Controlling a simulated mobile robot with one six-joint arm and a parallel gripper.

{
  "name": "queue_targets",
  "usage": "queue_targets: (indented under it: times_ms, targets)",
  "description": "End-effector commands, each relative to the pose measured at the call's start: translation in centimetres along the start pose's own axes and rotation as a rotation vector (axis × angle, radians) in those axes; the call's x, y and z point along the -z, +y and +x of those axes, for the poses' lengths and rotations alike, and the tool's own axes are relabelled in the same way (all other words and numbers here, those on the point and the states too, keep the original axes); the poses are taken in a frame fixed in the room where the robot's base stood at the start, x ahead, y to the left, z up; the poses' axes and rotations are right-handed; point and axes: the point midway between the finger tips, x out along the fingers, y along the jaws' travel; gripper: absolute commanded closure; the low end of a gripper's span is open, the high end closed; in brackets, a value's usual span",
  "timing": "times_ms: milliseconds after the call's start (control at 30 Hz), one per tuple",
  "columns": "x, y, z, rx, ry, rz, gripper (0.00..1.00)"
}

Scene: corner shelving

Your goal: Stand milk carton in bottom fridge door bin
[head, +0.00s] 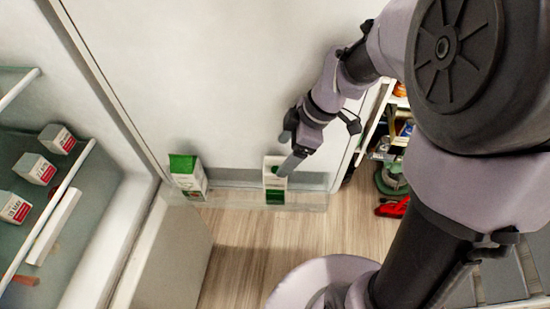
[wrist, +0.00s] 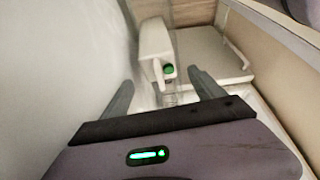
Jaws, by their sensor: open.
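A white carton with green on it (head: 274,170) stands in the clear bottom door bin (head: 312,200), right of its middle. My gripper (head: 285,153) is open just above and beside this carton, its fingers close to the carton's upper part. In the wrist view my open gripper (wrist: 160,80) has a white carton with a green cap (wrist: 153,42) beyond and between its fingertips. No grip on it shows. The carton's lower part is partly hidden by the bin front.
A second carton with a green top (head: 187,172) stands at the bin's left end. The fridge shelf (head: 95,160) at left holds several small white-and-red boxes (head: 57,138). A shelf unit with mixed goods (head: 392,150) is right of the door. Wooden floor lies below.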

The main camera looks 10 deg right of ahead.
Motion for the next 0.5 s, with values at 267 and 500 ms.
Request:
queue_targets:
  times_ms: [267, 500]
  targets:
    - [0.3, -0.5, -4.2, -0.014, -0.007, 0.049, 0.22]
    - [3.1, -7.9, -10.9, -0.255, 0.032, 0.833, 0.22]
